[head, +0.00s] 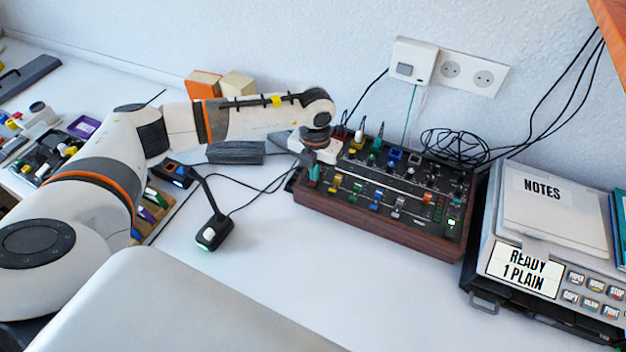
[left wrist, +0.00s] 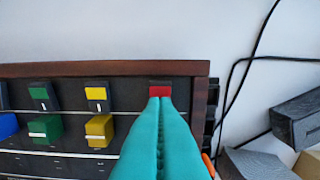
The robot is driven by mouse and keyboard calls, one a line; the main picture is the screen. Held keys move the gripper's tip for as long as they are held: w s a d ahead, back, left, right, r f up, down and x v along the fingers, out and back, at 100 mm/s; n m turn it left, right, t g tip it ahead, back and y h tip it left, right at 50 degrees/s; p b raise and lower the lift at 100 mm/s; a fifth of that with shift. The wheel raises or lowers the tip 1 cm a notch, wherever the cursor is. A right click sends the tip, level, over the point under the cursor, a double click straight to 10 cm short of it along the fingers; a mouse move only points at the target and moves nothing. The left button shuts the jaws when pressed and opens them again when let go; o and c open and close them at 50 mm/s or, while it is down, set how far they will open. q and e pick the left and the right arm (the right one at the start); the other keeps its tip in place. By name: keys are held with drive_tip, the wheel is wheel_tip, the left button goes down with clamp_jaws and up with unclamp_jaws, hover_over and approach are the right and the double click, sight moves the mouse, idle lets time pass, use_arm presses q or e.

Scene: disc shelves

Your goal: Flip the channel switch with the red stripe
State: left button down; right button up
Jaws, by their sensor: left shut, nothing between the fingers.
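The mixer (head: 380,229) is a black panel in a dark wooden case. In the left wrist view, the switch with the red stripe (left wrist: 160,91) is at the panel's right end, close to the wooden edge. My left gripper (head: 314,172) is over the mixer's left end in the head view. Its teal fingers (left wrist: 160,106) are shut and empty, with tips right at the red-striped switch, hiding its lower part. I cannot tell whether they touch it. The yellow-striped switch (left wrist: 96,94) and green-striped switch (left wrist: 41,93) are beside it. My right gripper is out of view.
A yellow fader cap (left wrist: 99,128) and a green one (left wrist: 45,129) lie near the switches. A microphone (head: 213,232) stands left of the mixer, and a printer-like machine (head: 525,270) stands right. Cables (head: 455,145) lie behind.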

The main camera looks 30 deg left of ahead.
use_arm(q)
drive_tip(key=shift+r+p, duration=1.9)
drive_tip(key=shift+r, duration=1.35)
